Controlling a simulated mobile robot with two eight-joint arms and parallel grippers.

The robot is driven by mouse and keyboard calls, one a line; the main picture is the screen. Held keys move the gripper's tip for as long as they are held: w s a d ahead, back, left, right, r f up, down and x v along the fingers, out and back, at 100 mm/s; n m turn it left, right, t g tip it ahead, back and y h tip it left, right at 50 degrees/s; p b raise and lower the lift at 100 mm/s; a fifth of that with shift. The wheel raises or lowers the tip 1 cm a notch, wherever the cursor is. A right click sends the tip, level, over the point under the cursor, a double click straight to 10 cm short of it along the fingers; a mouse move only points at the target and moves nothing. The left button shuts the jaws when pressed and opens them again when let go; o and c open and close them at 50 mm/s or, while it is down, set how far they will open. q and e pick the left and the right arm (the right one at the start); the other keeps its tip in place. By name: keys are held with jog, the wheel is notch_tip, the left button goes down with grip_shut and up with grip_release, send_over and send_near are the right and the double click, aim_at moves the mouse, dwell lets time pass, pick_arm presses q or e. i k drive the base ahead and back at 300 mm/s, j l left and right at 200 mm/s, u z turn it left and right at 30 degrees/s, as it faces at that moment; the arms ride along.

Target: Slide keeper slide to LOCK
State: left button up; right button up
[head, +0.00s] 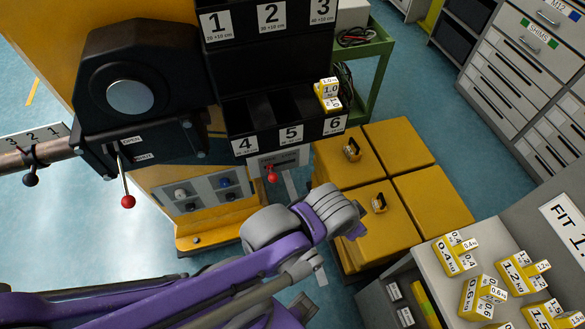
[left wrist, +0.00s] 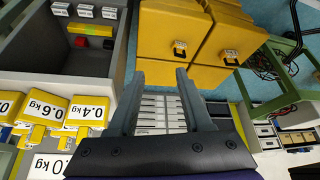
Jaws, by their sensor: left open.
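A small slide plate with a red knob (head: 272,172), likely the keeper slide, sits under the numbered black bins in the head view. Its lettering is too small to read. A lever with a red ball (head: 127,201) hangs from the black housing, by an OPEN label; its other label is unclear. My left arm reaches in from the lower left, its wrist to the right of and below the red knob, apart from it. My left gripper (left wrist: 158,85) is open and empty in the left wrist view. The slide does not show there. My right gripper is not in view.
Yellow blocks with handles (head: 415,205) stand right of my left wrist. Several yellow weights (head: 483,297) lie on a grey surface (head: 430,275) at lower right. The black bin rack (head: 262,75) overhangs the slide area. A green cart (head: 372,70) stands behind.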

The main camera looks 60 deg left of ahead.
aim_at(272, 177)
jog(key=u, duration=0.5)
jog(key=j+u, duration=0.15)
jog(key=u, duration=0.35)
jog(key=j+u, duration=0.1)
jog(key=u, duration=0.35)
jog(key=j+u, duration=0.1)
jog(key=u, duration=0.4)
